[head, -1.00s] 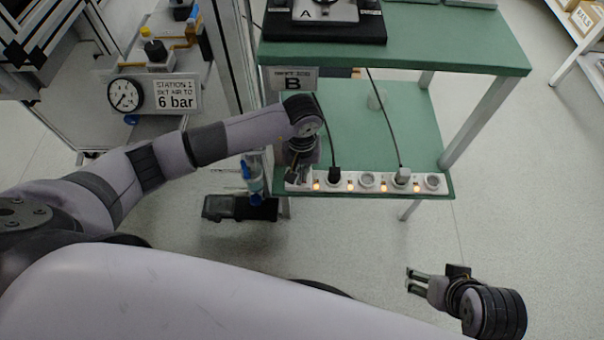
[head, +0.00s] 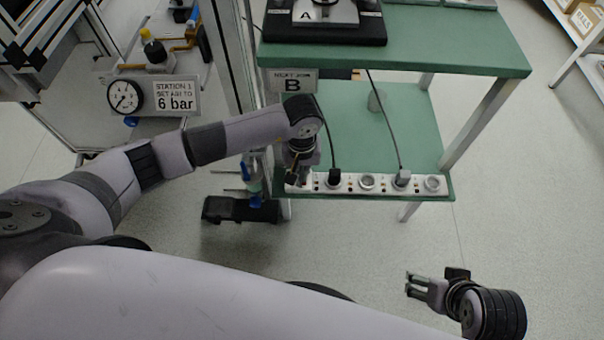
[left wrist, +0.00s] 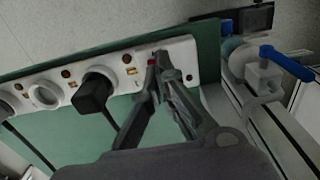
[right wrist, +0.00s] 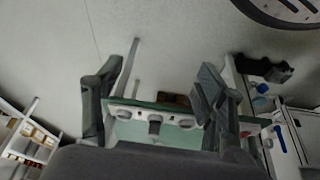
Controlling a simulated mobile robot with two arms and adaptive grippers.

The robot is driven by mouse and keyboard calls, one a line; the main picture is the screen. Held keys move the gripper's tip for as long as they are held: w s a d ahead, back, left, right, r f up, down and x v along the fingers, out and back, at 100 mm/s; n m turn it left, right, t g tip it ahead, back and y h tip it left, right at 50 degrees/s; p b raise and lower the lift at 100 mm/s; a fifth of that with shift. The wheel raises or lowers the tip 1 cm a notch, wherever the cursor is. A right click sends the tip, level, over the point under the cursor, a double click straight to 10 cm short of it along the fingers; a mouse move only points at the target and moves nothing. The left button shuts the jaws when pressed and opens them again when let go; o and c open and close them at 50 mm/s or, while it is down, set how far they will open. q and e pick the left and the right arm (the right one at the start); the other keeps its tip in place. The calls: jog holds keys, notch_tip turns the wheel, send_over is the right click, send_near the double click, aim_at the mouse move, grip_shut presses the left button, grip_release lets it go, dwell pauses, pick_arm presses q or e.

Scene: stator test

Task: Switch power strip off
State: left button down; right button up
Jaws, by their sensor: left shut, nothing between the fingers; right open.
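My left gripper (head: 293,181) is shut and empty at the strip's left end. In the left wrist view its fingertips (left wrist: 160,62) are at the end of the strip (left wrist: 120,68), beside a small red part (left wrist: 152,62); I cannot tell whether they touch. My right gripper (head: 411,285) is open and empty, well in front of the shelf to the right.
The upper green tabletop (head: 450,45) overhangs the lower shelf (head: 405,125). Two cables run down to the plugs. A blue-handled valve (left wrist: 287,62) is beside the shelf. A black pedal-like object (head: 238,209) lies on the floor.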

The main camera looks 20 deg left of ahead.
pick_arm(q)
jog(key=shift+r+p, duration=0.4)
jog(key=shift+r, duration=0.9)
jog(key=shift+r+p, duration=1.2)
jog(key=shift+r, duration=0.5)
pick_arm(e)
notch_tip(320, 180, down, 6)
jog(key=shift+w+g, duration=0.3)
jog(key=shift+w, duration=0.15)
pick_arm(q)
jog(key=shift+s, duration=0.1)
pick_arm(e)
jog(key=shift+s+f, duration=0.1)
